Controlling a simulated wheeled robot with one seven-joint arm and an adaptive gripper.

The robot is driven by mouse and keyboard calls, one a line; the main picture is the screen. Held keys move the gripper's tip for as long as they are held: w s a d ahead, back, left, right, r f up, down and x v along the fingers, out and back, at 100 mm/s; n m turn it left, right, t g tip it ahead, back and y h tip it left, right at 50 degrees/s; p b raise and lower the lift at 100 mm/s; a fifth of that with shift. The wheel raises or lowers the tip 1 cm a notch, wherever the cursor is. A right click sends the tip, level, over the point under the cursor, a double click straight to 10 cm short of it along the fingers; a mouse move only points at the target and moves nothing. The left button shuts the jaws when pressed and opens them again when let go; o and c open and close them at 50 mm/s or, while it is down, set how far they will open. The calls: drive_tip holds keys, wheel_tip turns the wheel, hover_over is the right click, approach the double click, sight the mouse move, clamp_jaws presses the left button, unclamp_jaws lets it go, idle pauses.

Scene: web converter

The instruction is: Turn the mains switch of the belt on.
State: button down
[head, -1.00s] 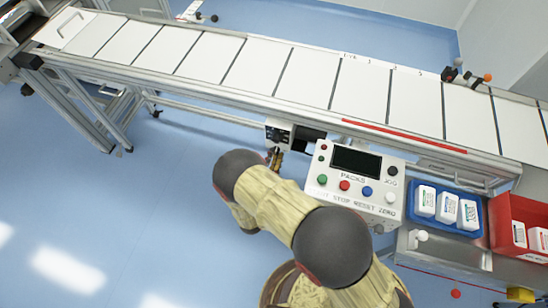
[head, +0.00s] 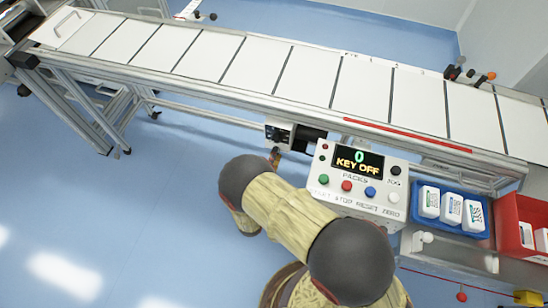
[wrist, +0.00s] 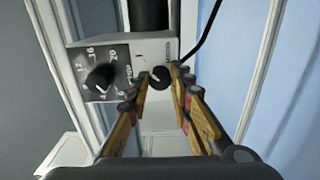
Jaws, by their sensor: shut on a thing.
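In the wrist view a small black rotary knob (wrist: 159,77), which looks like the mains switch, sits on the front of a grey box (wrist: 146,54) under the belt. My gripper (wrist: 160,83) is shut on this knob, with one fingertip at each side. The fingers hide part of it, and I cannot read its position marks. In the head view the box (head: 279,134) hangs under the belt's near edge, and my gripper (head: 275,157) reaches up to it. The display (head: 357,162) on the white control panel is lit and reads "0" and "KEY OFF".
Left of the held knob is a larger black dial (wrist: 101,77) with numbers round it. The control panel (head: 325,195) with coloured buttons stands just right of my gripper. A blue tray (head: 452,236) and a red bin (head: 507,250) lie further right. The floor at left is clear.

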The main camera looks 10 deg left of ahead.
idle(0.4)
drive_tip(key=c, duration=1.6)
unclamp_jaws()
drive_tip(key=s, duration=0.8)
drive_tip(key=s+a, duration=0.1)
drive_tip(key=s, duration=0.3)
